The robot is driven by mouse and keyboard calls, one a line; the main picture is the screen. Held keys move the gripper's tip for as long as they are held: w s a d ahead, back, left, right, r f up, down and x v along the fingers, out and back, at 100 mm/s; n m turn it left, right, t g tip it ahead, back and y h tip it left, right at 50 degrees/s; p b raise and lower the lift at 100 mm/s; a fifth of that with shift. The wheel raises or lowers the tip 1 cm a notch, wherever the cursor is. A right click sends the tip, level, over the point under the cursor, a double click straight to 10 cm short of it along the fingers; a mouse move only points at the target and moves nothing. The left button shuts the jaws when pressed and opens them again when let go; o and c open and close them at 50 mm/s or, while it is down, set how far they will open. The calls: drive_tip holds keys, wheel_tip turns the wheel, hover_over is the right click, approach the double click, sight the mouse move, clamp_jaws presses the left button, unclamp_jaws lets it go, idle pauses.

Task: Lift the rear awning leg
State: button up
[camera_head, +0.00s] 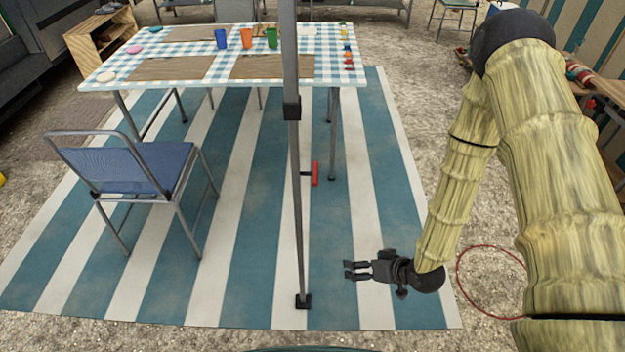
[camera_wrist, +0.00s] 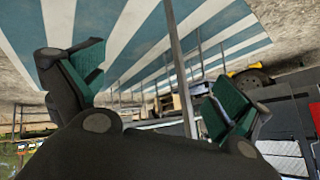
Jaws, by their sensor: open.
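The awning leg (camera_head: 297,200) is a thin grey upright pole. It has a dark collar partway up, a red handle (camera_head: 316,173) on a short side arm, and a dark foot (camera_head: 303,301) on the striped mat. My gripper (camera_head: 346,270) is low over the mat, to the right of the pole's lower part and apart from it. Its jaws are open and empty, pointing left toward the pole. In the wrist view, a grey pole (camera_wrist: 178,70) stands between the two green-padded fingers (camera_wrist: 157,86), beyond them.
A table with a checked cloth (camera_head: 215,65) holds cups and placemats behind the pole. A blue folding chair (camera_head: 140,165) stands to the left. A red hose loop (camera_head: 490,250) lies on the gravel at right. The striped mat (camera_head: 235,230) is clear around the foot.

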drive_tip(key=w+a+r+n+t+y+b, duration=0.1)
drive_tip(key=w+a+r+n+y+b, duration=0.15)
drive_tip(key=w+r+y, duration=0.4)
drive_tip(key=n+g+y+b, duration=0.45)
drive_tip(key=n+g, duration=0.25)
drive_tip(key=n, duration=0.5)
approach(315, 171)
drive_tip(key=f, duration=0.1)
drive_tip(key=shift+y, duration=0.4)
drive_tip(key=a, duration=0.3)
drive_tip(key=a+p, duration=0.1)
drive_tip(key=a, duration=0.6)
drive_tip(key=shift+f, duration=0.3)
